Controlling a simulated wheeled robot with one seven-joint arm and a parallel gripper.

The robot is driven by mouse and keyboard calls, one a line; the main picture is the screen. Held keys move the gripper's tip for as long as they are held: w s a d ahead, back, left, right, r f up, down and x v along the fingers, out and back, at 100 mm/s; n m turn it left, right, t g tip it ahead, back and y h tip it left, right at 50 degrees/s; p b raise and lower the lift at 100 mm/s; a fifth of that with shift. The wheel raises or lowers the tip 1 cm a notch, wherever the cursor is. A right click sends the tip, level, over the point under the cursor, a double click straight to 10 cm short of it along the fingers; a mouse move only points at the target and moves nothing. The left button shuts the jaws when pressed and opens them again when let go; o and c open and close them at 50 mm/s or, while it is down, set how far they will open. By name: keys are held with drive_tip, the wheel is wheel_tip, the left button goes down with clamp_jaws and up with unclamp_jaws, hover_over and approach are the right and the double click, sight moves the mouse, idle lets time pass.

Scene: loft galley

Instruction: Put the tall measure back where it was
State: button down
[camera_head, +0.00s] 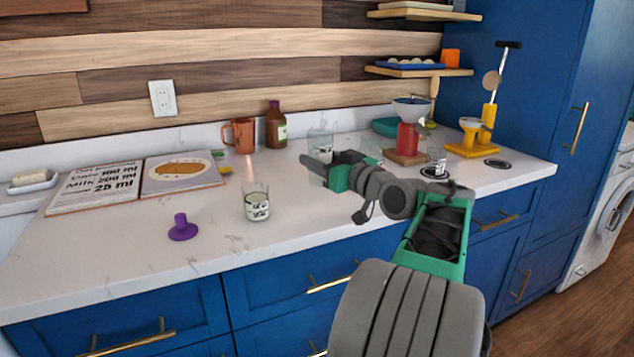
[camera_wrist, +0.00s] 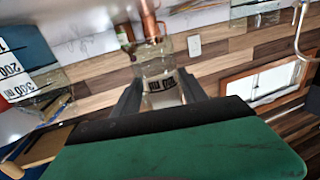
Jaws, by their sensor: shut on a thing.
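My gripper (camera_head: 318,163) is above the counter right of centre, shut on a clear glass measure (camera_head: 320,142). The measure stands up between the fingers and is partly hidden by them. In the wrist view, the same measure (camera_wrist: 155,60) is between the two dark fingers of my gripper (camera_wrist: 160,88), with dark print on its wall. I cannot tell whether its base touches the counter. A second, printed glass measure (camera_head: 256,202) stands on the front counter. A small printed measure (camera_head: 439,159) stands on a dark round disc (camera_head: 434,173) at the right. Another dark disc (camera_head: 497,164) is bare.
A purple knobbed object (camera_head: 183,230) and an open recipe book (camera_head: 95,188) lie left. An orange mug (camera_head: 240,135) and brown bottle (camera_head: 276,128) stand behind. A red object (camera_head: 407,138) on a board and a yellow stand (camera_head: 472,150) are right. The front-centre counter (camera_head: 310,218) is clear.

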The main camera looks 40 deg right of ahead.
drive_tip(key=shift+w+d+f, duration=0.25)
drive_tip(key=shift+w+f, duration=0.05)
drive_tip(key=shift+f, duration=0.2)
drive_tip(key=shift+w+d+f, duration=0.25)
drive_tip(key=shift+w+f, duration=0.05)
drive_tip(key=shift+f, duration=0.15)
drive_tip(key=f, duration=0.1)
drive_tip(key=f+b, duration=0.1)
drive_tip(key=f, duration=0.1)
drive_tip(key=shift+w+d, duration=0.2)
drive_tip(key=shift+f, duration=0.25)
drive_tip(key=shift+f, duration=0.1)
drive_tip(key=shift+f, duration=0.15)
drive_tip(key=c, duration=0.6)
unclamp_jaws()
drive_tip(key=shift+a, duration=0.1)
